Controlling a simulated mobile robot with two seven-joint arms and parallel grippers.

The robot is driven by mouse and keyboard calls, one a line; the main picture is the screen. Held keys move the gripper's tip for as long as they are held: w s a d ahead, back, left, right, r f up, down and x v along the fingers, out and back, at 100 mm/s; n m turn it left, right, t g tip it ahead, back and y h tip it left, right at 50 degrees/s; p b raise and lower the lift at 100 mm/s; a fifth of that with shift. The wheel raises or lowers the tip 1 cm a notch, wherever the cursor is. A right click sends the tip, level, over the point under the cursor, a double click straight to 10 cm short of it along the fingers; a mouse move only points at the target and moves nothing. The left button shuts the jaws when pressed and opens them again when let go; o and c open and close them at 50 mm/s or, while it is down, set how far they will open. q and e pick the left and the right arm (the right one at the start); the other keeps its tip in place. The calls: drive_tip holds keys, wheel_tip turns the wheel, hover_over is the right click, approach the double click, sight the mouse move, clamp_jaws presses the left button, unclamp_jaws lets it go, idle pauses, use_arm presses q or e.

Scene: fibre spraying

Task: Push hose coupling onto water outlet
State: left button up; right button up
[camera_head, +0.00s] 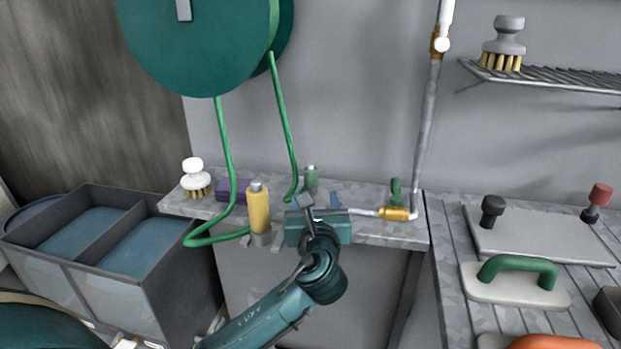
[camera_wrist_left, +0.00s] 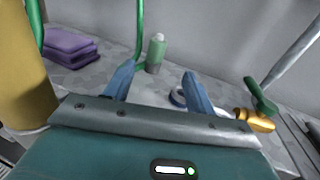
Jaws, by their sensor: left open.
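My left gripper (camera_head: 319,201) is over the narrow stone shelf, its two blue fingers apart. In the wrist view the fingers (camera_wrist_left: 156,84) are open, with a small blue-rimmed round piece (camera_wrist_left: 178,97) beside the right finger; I cannot tell whether it is the hose coupling. The green hose (camera_head: 285,125) hangs from the reel to the shelf, just left of the gripper. The water outlet's brass fitting (camera_head: 397,213) has a green handle (camera_head: 396,190); a pale pipe (camera_head: 364,211) runs from it toward the gripper. The brass also shows in the wrist view (camera_wrist_left: 255,120). The right gripper is out of view.
A yellow bottle (camera_head: 258,208), purple cloths (camera_head: 232,190), white brush (camera_head: 194,180) and green bottle (camera_head: 311,179) stand on the shelf. The green bottle is behind the gripper. A two-part bin (camera_head: 146,256) is left. A grooved counter (camera_head: 450,285) is right.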

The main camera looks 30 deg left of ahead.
sight(310, 168)
use_arm(q)
drive_tip(key=x, duration=0.5)
drive_tip(key=b+x, duration=0.1)
drive_tip(key=x, duration=0.2)
drive_tip(key=shift+s+a+r, duration=0.1)
drive_tip(key=shift+a+r, duration=0.05)
drive_tip(key=shift+r, duration=0.15)
drive_tip(key=b+x, duration=0.1)
drive_tip(key=x, duration=0.4)
drive_tip(key=shift+a, duration=0.1)
drive_tip(key=c, duration=1.1)
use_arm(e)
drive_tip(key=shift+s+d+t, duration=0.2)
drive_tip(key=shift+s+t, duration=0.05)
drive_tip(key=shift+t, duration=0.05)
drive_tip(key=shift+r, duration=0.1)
